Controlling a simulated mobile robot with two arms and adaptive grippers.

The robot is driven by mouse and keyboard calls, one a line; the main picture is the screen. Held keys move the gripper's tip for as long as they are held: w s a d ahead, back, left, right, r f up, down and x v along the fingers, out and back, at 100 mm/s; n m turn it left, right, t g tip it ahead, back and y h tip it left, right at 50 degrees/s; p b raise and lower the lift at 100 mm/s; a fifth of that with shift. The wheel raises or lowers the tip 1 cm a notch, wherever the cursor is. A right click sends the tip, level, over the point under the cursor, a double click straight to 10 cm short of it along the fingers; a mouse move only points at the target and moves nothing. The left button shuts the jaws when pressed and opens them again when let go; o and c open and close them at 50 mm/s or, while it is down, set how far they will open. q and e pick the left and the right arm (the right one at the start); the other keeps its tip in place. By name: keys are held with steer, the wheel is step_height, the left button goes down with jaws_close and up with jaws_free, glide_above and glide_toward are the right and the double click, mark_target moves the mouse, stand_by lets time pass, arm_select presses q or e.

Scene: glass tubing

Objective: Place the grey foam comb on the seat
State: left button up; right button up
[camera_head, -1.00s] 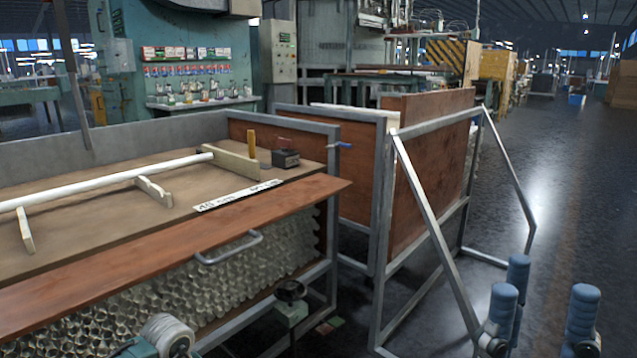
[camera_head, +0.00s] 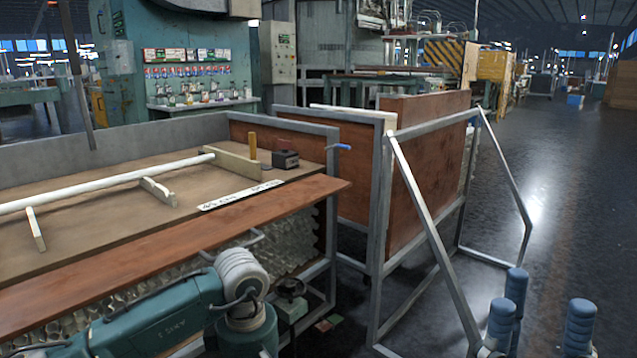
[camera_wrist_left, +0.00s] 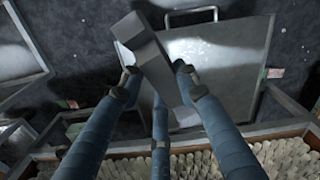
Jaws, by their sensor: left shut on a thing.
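My left gripper (camera_wrist_left: 157,88) shows in the left wrist view, with its blue fingers shut around a grey block-like piece with a wider top, the grey foam comb (camera_wrist_left: 153,58). The comb is held in the air, tilted. Beyond it lies a flat grey panel (camera_wrist_left: 230,62), lower down; I cannot tell for sure that this is the seat. The comb appears apart from the panel. In the head view my left gripper is out of frame. My right gripper (camera_head: 538,325) is at the lower right of the head view, its blue fingers spread and empty.
A wooden-topped bench (camera_head: 95,225) holds a white tube (camera_head: 110,180) on supports, a black box (camera_head: 285,159) and a label strip. Glass tubes (camera_wrist_left: 205,165) are stacked below its red-brown board (camera_head: 180,240). A metal frame rack (camera_head: 430,200) stands to the right. Open floor (camera_head: 570,190) lies beyond.

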arm_select(q)
steer(key=s+d+r+m, duration=0.1)
steer(key=r+m, duration=0.1)
steer(key=d+r+m, duration=0.1)
steer(key=r+m, duration=0.1)
steer(key=s+d+r+m, duration=0.1)
steer(key=r+m, duration=0.1)
steer(key=shift+s+d+m, duration=0.3)
steer(key=shift+s, duration=0.05)
steer(key=s+d+r+m, duration=0.1)
steer(key=s+r+m, duration=0.6)
steer(key=s+r, duration=0.3)
steer(key=shift+s+p, duration=0.25)
steer(key=shift+p, duration=0.15)
steer(key=shift+r, duration=0.1)
